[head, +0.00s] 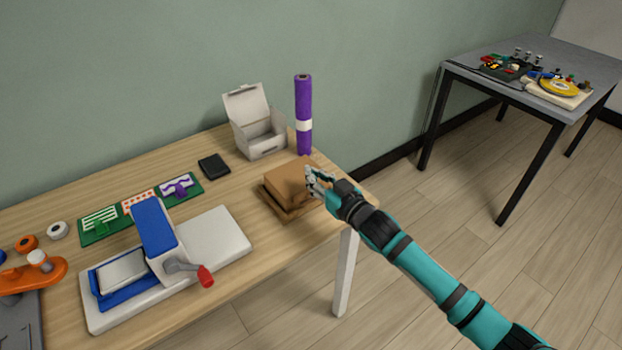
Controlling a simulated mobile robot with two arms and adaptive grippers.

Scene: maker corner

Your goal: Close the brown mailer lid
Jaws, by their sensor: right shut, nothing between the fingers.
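The brown mailer (284,189) sits on the wooden table near its right end. Its lid lies low over the tray, and a strip of the tray's rim shows at the front left. I cannot tell whether the lid is fully down. My right gripper (311,181) is shut and empty at the mailer's right side. It covers part of the lid and seems to touch it or hover just over it. My left gripper is not in view.
A white box (256,128) with its lid up and a purple roll (304,118) stand behind the mailer. A black pad (213,165) lies to the left. A blue and white press (156,240) with a red-knobbed crank stands at front left. The table's right edge is close to the mailer.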

